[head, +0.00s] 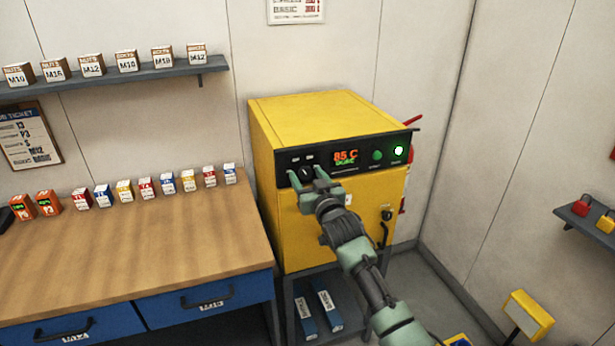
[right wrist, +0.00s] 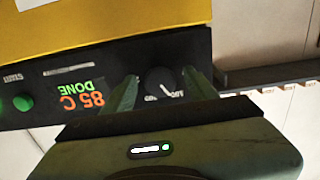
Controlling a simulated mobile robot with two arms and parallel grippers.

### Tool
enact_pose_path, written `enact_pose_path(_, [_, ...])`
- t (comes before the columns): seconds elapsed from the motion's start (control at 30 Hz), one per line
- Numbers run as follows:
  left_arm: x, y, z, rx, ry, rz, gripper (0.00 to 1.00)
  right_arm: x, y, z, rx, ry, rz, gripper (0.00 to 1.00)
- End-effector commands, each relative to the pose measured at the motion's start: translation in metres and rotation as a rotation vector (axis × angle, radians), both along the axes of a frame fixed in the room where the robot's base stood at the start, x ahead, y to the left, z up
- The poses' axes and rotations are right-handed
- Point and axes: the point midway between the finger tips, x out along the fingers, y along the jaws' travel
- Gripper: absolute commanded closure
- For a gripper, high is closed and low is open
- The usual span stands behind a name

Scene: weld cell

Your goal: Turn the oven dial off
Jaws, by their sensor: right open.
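The yellow oven (head: 315,105) stands against the back wall with a black control panel. Its display (head: 345,157) reads 85 C and DONE, and it also shows upside down in the right wrist view (right wrist: 82,95). The dark round dial (right wrist: 161,80) is on the panel, with a white pointer line; small labels beside it are hard to read. My right gripper (right wrist: 163,92) is open, its green fingers on either side of the dial; I cannot tell if they touch it. In the head view the right gripper (head: 307,177) partly hides the dial. My left gripper is not in view.
A green button (head: 377,155) and a lit green lamp (head: 399,150) are right of the display. A wooden workbench (head: 130,250) with small boxes stands left of the oven. A door handle (head: 384,232) is below the panel.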

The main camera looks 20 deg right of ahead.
Motion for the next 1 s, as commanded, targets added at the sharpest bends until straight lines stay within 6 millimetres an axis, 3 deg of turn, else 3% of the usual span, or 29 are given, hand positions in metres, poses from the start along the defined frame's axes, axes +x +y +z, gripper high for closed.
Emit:
enact_pose_path(0.13, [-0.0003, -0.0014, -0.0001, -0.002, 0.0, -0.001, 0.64, -0.0002, 0.0001, -0.0002, 0.0, 0.0, 0.0, 0.46])
enact_pose_path(0.33, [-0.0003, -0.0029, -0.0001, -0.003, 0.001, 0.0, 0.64, -0.0003, 0.0001, -0.0003, 0.001, 0.001, 0.0, 1.0])
enact_pose_path(0.67, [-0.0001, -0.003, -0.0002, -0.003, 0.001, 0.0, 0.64, -0.0003, -0.0001, -0.0006, -0.039, 0.0, 0.0, 1.0])
enact_pose_path(1.0, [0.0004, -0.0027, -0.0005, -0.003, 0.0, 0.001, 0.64, -0.0002, -0.0011, -0.001, -0.264, -0.006, 0.0, 1.0])
